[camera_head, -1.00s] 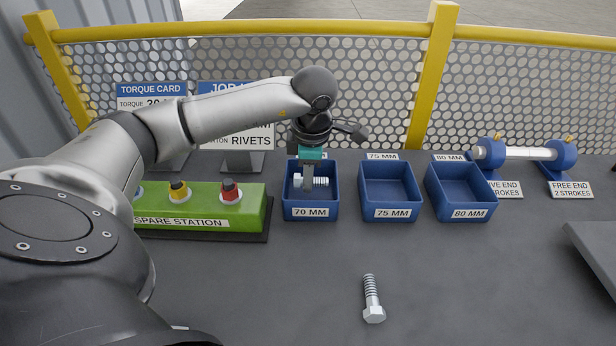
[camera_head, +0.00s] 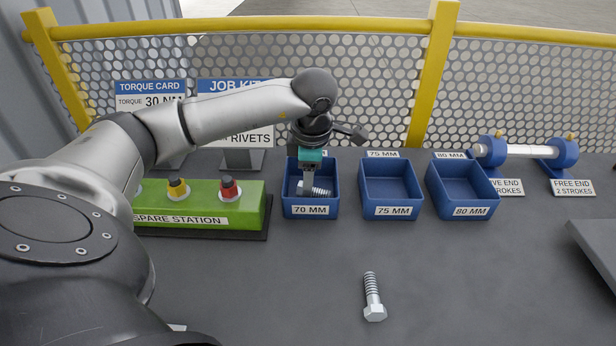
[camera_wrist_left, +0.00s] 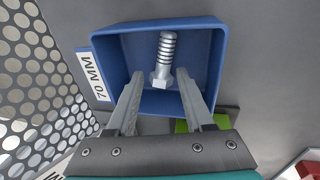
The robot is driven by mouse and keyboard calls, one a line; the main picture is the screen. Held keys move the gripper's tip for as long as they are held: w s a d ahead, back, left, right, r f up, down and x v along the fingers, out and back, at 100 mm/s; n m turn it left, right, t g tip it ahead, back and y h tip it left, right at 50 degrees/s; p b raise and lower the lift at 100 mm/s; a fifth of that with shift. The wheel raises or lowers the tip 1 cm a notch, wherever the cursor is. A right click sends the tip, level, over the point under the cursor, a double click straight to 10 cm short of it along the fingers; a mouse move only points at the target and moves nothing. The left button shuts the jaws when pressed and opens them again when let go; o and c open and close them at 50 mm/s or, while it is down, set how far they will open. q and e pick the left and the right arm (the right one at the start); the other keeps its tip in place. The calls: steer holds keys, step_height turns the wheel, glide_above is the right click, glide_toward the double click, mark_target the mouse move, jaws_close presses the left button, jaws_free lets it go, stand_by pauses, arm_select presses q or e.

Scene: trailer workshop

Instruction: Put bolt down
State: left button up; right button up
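A silver hex bolt (camera_head: 319,191) is in the blue 70 MM bin (camera_head: 310,212). In the left wrist view the bolt (camera_wrist_left: 166,55) lies inside the bin (camera_wrist_left: 222,70), its head toward my gripper. My left gripper (camera_head: 308,184) reaches down into this bin. In the left wrist view its two fingers (camera_wrist_left: 160,78) stand apart on either side of the bolt's head, with a gap on each side. A second silver bolt (camera_head: 373,297) lies on the dark bench in front of the bins. My right gripper is not in view.
The 75 MM bin (camera_head: 392,213) and 80 MM bin (camera_head: 470,212) stand empty to the right. A green spare station (camera_head: 245,207) stands left of the bins. A blue-ended bar fixture (camera_head: 565,152) is at the back right. The bench's middle front is mostly clear.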

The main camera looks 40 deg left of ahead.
arm_select(q)
steer(key=shift+r+p, duration=0.5)
steer(key=shift+r, duration=0.1)
steer(key=p+v, duration=0.2)
steer(key=v, duration=1)
stand_by(0.8)
